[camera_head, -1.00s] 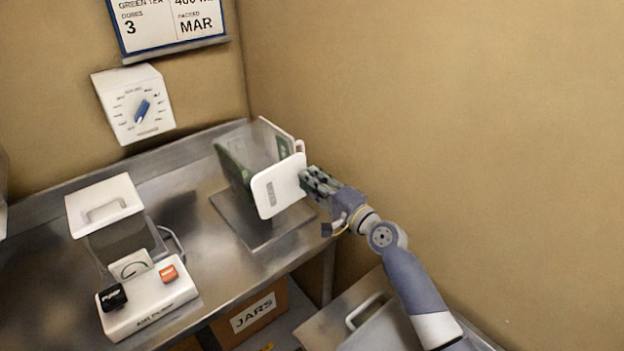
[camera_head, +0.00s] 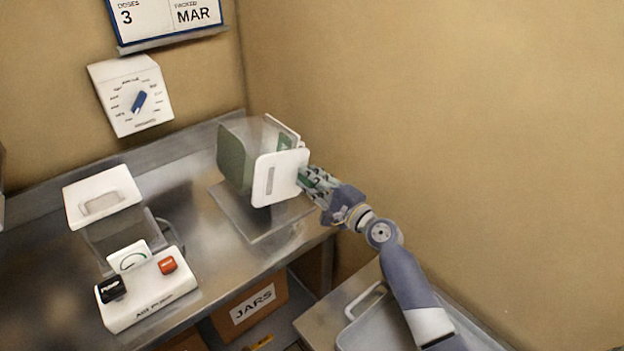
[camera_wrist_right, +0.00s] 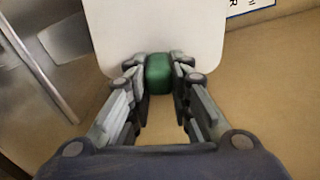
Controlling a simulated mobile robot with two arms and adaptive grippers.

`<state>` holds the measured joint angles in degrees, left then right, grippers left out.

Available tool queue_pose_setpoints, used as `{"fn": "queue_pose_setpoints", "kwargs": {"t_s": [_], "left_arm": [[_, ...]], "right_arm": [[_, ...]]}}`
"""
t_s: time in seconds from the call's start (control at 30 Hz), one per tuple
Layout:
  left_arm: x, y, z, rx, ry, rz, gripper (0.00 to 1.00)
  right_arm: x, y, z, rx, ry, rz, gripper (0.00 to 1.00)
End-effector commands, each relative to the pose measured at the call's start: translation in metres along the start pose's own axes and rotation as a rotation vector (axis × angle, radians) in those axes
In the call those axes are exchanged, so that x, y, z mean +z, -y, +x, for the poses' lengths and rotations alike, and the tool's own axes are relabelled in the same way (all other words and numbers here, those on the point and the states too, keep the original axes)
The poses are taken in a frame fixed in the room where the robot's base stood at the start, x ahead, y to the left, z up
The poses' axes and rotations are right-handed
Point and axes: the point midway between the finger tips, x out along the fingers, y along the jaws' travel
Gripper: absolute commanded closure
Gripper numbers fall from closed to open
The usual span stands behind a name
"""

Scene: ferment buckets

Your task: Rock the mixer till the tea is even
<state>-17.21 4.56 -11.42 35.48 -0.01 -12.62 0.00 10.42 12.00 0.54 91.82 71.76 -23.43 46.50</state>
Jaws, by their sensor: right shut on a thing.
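The mixer (camera_head: 275,179) is a clear box with a white front panel, seated over a grey metal base on the steel counter. Green tea (camera_head: 233,158) shows inside it, on the left side. My right gripper (camera_head: 306,178) is at the panel's right edge. In the right wrist view the fingers (camera_wrist_right: 159,75) are shut on a green grip (camera_wrist_right: 159,68) in front of the white panel. Whether the tea is even throughout cannot be told. My left gripper is not in view.
A white-lidded container (camera_head: 103,197) and a white button box (camera_head: 149,290) with black and orange buttons stand left on the steel counter (camera_head: 205,265). A dial (camera_head: 131,95) and a sign (camera_head: 165,18) hang on the wall. A box marked JARS (camera_head: 252,304) sits below.

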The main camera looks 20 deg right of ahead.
Motion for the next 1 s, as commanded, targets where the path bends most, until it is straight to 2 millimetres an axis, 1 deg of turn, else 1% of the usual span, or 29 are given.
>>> {"fn": "queue_pose_setpoints", "kwargs": {"t_s": [0.1,0.13,0.17,0.2,0.23,0.53,0.67,0.77,1.0], "left_arm": [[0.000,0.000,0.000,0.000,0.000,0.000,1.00],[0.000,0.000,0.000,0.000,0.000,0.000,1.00],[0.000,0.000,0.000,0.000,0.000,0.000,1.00],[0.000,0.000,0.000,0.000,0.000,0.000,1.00],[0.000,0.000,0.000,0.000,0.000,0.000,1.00],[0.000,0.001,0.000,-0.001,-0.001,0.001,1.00],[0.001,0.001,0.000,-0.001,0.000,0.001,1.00],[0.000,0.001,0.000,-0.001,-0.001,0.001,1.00],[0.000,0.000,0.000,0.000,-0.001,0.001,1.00]], "right_arm": [[0.000,0.000,0.000,0.000,-0.001,0.000,1.00],[0.000,0.000,0.000,0.000,-0.001,-0.001,0.78],[0.000,0.000,0.000,0.000,-0.001,-0.001,0.71],[0.000,0.000,0.000,0.000,-0.001,-0.001,0.62],[0.000,0.000,0.000,0.000,-0.001,-0.001,0.60],[0.000,0.000,0.000,0.000,0.000,-0.002,0.60],[-0.001,-0.001,-0.006,0.001,-0.001,-0.002,0.60],[-0.001,-0.001,-0.019,0.002,-0.002,-0.002,0.60],[0.000,-0.001,-0.065,0.003,-0.001,-0.004,0.60]]}}
